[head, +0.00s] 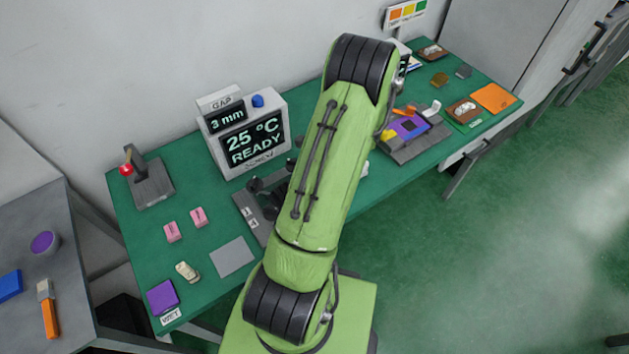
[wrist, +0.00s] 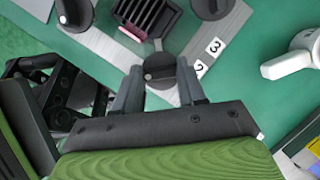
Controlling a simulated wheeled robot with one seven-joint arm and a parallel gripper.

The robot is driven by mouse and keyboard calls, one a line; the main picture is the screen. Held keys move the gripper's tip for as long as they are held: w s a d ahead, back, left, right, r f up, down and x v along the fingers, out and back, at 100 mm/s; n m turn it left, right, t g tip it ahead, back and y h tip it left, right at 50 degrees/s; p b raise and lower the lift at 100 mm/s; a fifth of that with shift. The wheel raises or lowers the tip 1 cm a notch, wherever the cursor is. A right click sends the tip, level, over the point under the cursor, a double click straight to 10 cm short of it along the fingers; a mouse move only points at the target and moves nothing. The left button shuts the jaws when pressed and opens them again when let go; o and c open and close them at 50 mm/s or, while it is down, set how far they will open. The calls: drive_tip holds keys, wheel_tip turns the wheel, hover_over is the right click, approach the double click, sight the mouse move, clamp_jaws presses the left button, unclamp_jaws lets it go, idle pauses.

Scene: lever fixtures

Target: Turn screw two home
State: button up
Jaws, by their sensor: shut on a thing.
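The display (head: 249,135) reads "GAP 3 mm" and "25 °C READY".
Another dark knob (wrist: 212,6) stands near the "3" label, and one (wrist: 74,12) is at upper left. A dark finned block (wrist: 148,14) sits between them. A white handled object (wrist: 292,62) is at right. A red-knobbed lever box (head: 150,182) stands at the bench's left.

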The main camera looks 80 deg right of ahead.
drive_tip(key=o, duration=1.1)
drive_tip(key=shift+c, duration=0.2)
drive_tip(key=p+v, duration=0.2)
drive_tip(key=v, duration=1.3)
drive_tip(key=shift+r, duration=0.4)
drive_tip(key=shift+s, duration=0.1)
